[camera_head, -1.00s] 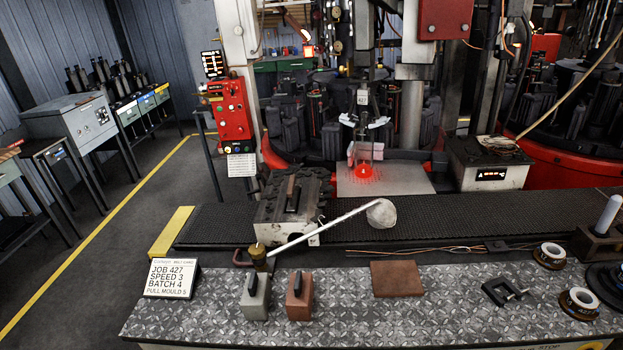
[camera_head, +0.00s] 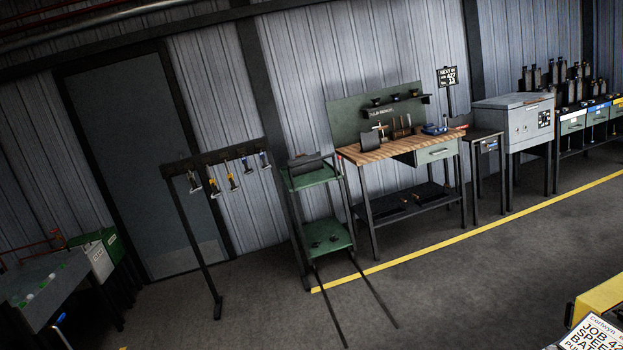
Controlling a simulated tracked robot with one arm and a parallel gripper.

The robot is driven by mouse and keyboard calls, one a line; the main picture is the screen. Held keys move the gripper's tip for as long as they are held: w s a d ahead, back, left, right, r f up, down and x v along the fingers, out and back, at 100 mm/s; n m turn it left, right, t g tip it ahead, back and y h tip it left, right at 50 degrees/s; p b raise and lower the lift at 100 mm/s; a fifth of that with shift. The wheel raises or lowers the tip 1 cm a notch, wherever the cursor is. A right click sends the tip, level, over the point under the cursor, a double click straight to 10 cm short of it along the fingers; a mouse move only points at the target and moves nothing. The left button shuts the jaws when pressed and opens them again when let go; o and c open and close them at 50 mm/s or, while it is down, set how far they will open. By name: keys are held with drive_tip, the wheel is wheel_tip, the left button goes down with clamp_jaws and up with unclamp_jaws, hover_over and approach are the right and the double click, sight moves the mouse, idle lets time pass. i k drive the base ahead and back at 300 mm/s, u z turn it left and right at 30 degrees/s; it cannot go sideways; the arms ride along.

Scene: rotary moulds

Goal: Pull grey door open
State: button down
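A tall grey door (camera_head: 135,130) in a dark frame stands in the corrugated wall at the left. It looks shut, flush in its frame, with a paler plate near its bottom. I cannot make out a handle. A dark rack (camera_head: 215,157) with hanging tools stands in front of it and hides part of its right side. My gripper is not in view.
A green cart (camera_head: 330,235) stands right of the rack, its two long dark bars reaching over the floor. A workbench (camera_head: 415,150) and a grey cabinet (camera_head: 515,110) line the wall. A table (camera_head: 40,290) stands at lower left. The floor (camera_head: 430,290) is clear beyond the yellow line.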

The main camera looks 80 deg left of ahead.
sight(127, 113)
drive_tip(key=u, duration=0.55)
drive_tip(key=i, duration=0.1)
drive_tip(key=u, duration=2.85)
drive_tip(key=k, duration=0.85)
drive_tip(key=u, duration=0.2)
drive_tip(key=i, duration=0.85)
drive_tip(key=z, duration=0.1)
